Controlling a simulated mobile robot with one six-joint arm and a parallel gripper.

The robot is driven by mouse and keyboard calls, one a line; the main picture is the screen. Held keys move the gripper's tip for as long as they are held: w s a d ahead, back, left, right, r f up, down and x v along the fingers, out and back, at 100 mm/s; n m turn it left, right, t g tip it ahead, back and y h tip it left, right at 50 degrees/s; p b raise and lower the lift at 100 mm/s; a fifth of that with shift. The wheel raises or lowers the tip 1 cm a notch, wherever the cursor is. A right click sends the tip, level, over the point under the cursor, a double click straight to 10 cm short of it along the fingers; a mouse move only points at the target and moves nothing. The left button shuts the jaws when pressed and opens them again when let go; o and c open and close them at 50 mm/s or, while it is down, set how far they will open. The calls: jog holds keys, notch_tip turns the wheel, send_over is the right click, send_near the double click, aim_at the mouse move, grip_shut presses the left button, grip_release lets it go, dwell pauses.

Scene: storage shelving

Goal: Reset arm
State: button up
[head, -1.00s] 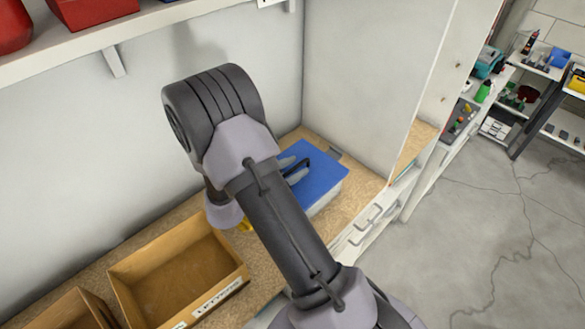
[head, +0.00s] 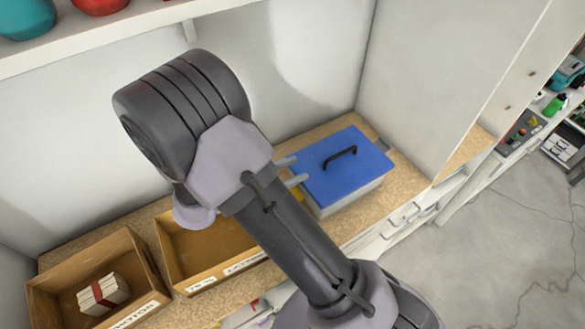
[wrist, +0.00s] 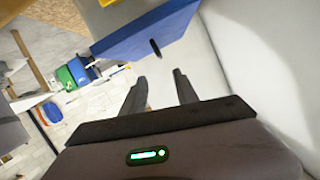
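My gripper (head: 291,172) shows in the head view, partly behind my arm, with its two fingertips just left of a blue-lidded box. In the wrist view my gripper (wrist: 160,88) has its two fingers apart with nothing between them. The blue lid (head: 342,166) with its black handle (head: 341,156) sits on a pale box on the wooden worktop. The lid also shows in the wrist view (wrist: 145,35), beyond the fingertips. My arm is folded across the middle of the head view and hides part of the worktop.
Two wooden bins stand on the worktop: the left bin (head: 45,290) holds a banded bundle (head: 103,294), and the other bin (head: 205,284) looks empty where visible. A shelf (head: 110,38) with red and teal items hangs above. Open floor (head: 490,270) lies at right.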

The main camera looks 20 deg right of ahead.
jog(key=shift+w, duration=0.1)
jog(key=w+a+t+y+b, duration=0.2)
jog(key=w+t+y+b, duration=0.15)
jog(key=w, duration=0.35)
jog(key=w+a+r+n+t+y+b, duration=0.3)
jog(key=a+r+n+t+y+b, duration=0.25)
jog(key=a+r+y, duration=0.35)
jog(key=s+a+f+n+g+y+b, duration=0.1)
jog(key=s+n+g+y+b, duration=0.15)
jog(key=s, duration=0.45)
jog(key=s+a+f+n+g+y+b, duration=0.1)
jog(key=s+n+y+b, duration=0.25)
jog(key=s, duration=0.45)
jog(key=s+d+f+n+g+h, duration=0.1)
jog(key=s+d+f, duration=0.1)
jog(key=s, duration=0.3)
jog(key=s+d+f+n+g+h, duration=0.1)
jog(key=s+d+f, duration=0.1)
jog(key=s, duration=0.4)
jog(key=shift+f+g+b, duration=0.25)
jog(key=shift+g+b, duration=0.05)
jog(key=shift+g, duration=0.05)
jog(key=shift+n, duration=0.25)
